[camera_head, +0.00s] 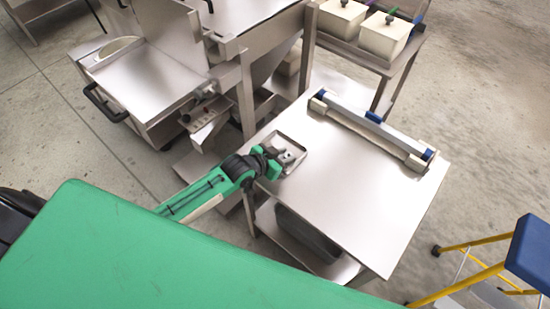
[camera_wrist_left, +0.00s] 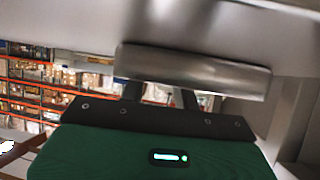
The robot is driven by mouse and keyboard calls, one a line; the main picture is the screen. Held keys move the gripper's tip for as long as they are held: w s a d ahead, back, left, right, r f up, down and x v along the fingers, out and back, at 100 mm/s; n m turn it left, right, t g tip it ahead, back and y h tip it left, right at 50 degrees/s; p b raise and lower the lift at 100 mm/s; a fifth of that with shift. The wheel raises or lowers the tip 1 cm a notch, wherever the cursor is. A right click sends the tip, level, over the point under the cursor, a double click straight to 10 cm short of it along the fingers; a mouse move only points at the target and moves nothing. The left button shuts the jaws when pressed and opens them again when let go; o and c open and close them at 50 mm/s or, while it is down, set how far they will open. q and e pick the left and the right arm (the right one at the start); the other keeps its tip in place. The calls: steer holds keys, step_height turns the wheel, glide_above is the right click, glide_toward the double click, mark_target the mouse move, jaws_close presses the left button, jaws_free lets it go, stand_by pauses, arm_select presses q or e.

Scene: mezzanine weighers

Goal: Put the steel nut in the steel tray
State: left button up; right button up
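The steel tray (camera_head: 294,141) is a small square dish on the left corner of the steel table. My left gripper (camera_head: 281,156) is over the tray, at its near left side. A small shiny piece with a dark opening, seemingly the steel nut (camera_head: 288,157), shows at the fingertips, within the tray's outline; I cannot tell whether it is held or lies on the tray floor. In the left wrist view, two dark fingers stand apart, and a steel bar (camera_wrist_left: 190,72), probably the tray's wall, hides their tips. My right gripper is out of view.
A long grey bar-shaped unit with blue parts (camera_head: 372,130) lies across the back of the table (camera_head: 375,200). The table's middle and front are clear. A steel weigher (camera_head: 150,75) stands left, lidded cream bins (camera_head: 385,37) behind, a yellow step ladder (camera_head: 465,285) right.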

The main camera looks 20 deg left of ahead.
arm_select(q)
steer(key=b+v, duration=0.1)
steer(key=v, duration=1)
steer(key=shift+s+a+r, duration=0.15)
steer(key=shift+s, duration=0.2)
steer(key=s+a+f+n+g+y, duration=0.2)
steer(key=s+n+g+y, duration=0.35)
steer(key=s, duration=1.45)
step_height(320, 180, down, 31)
steer(key=m+g, duration=0.2)
steer(key=g, duration=0.1)
steer(key=s+a+f+g, duration=0.1)
steer(key=s+a+f, duration=0.1)
steer(key=s+f, duration=1.8)
steer(key=shift+a, duration=0.4)
steer(key=shift+w, duration=0.1)
